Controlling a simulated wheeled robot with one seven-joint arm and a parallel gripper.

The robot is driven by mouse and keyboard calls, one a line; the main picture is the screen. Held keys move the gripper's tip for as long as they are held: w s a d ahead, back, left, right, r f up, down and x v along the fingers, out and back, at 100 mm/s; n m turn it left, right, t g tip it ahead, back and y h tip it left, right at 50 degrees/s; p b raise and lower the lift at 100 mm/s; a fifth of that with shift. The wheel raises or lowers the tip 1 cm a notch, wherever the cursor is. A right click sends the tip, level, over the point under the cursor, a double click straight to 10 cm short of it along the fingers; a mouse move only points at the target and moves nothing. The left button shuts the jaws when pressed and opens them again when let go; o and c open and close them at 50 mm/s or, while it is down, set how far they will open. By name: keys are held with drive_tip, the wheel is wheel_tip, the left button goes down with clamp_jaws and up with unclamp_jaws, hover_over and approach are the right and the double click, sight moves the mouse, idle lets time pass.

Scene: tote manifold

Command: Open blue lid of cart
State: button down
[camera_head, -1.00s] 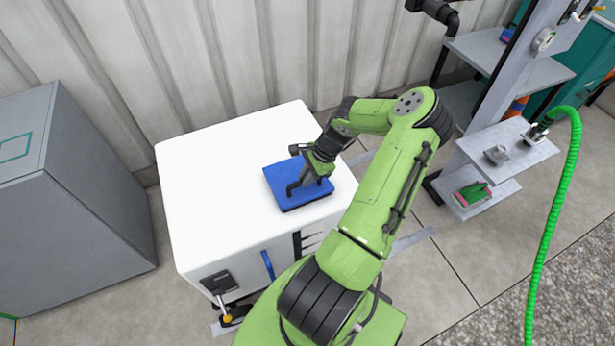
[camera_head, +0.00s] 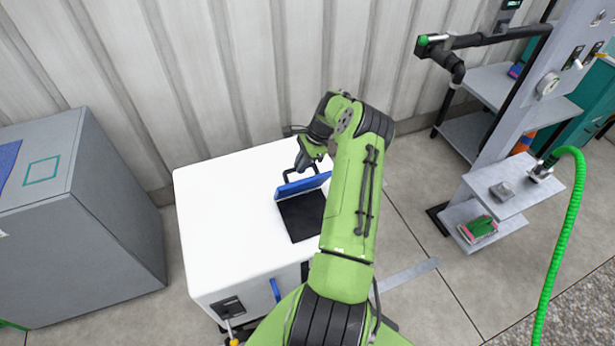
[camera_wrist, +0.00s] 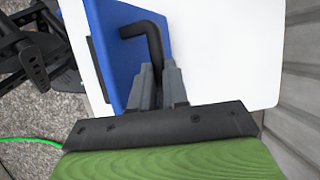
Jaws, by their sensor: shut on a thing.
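The blue lid (camera_head: 303,186) of the white cart (camera_head: 225,225) stands raised on its edge, tilted up from the cart top. A dark square opening (camera_head: 303,215) shows in front of it. In the wrist view the blue lid (camera_wrist: 115,50) carries a black bent handle (camera_wrist: 150,40). My gripper (camera_wrist: 160,80) is shut on this handle, its two grey fingers on either side of it. In the head view my gripper (camera_head: 305,165) is behind the raised lid, and my arm hides the right side of the lid and opening.
A grey cabinet (camera_head: 110,210) stands left of the cart. A corrugated wall (camera_head: 220,80) is close behind. At the right are a shelf stand (camera_head: 500,185) and a green hose (camera_head: 568,240). The left part of the cart top is bare.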

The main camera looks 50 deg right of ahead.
drive_tip(key=shift+w+d+f+b, duration=0.2)
drive_tip(key=shift+w+d+b, duration=0.25)
drive_tip(key=shift+w, duration=0.35)
drive_tip(key=shift+w+d+f+b, duration=0.25)
drive_tip(key=shift+w+d+b, duration=0.15)
drive_tip(key=shift+w, duration=0.35)
drive_tip(key=shift+w+d+f+b, duration=0.2)
drive_tip(key=shift+w+d+b, duration=0.25)
drive_tip(key=shift+w, duration=0.35)
drive_tip(key=c, duration=1.1)
unclamp_jaws()
drive_tip(key=shift+w+d, duration=0.1)
drive_tip(key=shift+c, duration=0.2)
drive_tip(key=shift+r, duration=0.15)
drive_tip(key=p+v, duration=0.2)
drive_tip(key=v, duration=0.5)
drive_tip(key=shift+d+r+p, duration=0.1)
drive_tip(key=shift+r+p, duration=0.1)
drive_tip(key=shift+p, duration=0.15)
